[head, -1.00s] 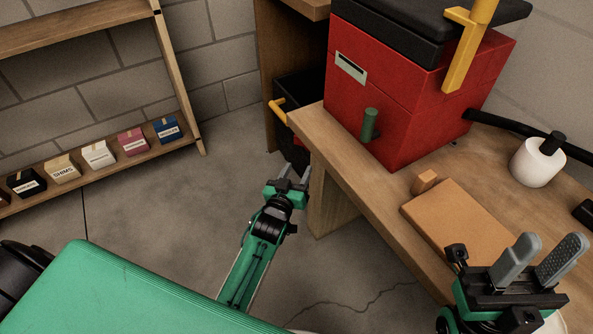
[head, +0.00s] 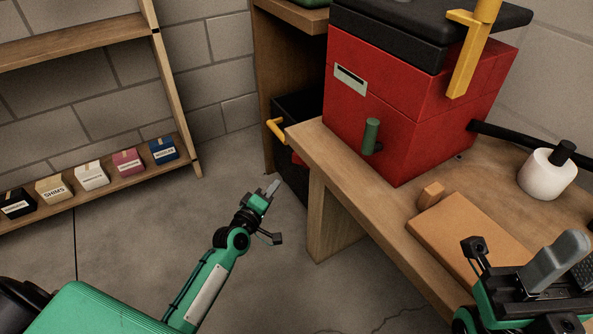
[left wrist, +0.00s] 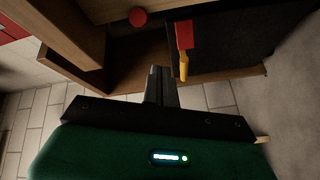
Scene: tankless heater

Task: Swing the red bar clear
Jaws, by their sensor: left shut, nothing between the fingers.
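A small red piece, likely the red bar (head: 298,160), shows at the front of a black box (head: 291,140) below the bench, partly hidden by the bench edge. In the left wrist view a red block (left wrist: 184,35) sits by a yellow handle (left wrist: 183,66) on a dark face; I cannot tell its full length. My left gripper (head: 272,187) is shut and empty, low in front of the black box and apart from it. Its closed fingers also show in the left wrist view (left wrist: 160,86). My right gripper (head: 568,265) is open and empty over the bench.
The wooden bench (head: 335,180) carries a red cabinet (head: 400,120), an orange-brown slab (head: 470,235) and a white roll (head: 546,175). A bench leg stands right of my left gripper. A round red knob (left wrist: 138,17) shows near wood. The floor at left is clear.

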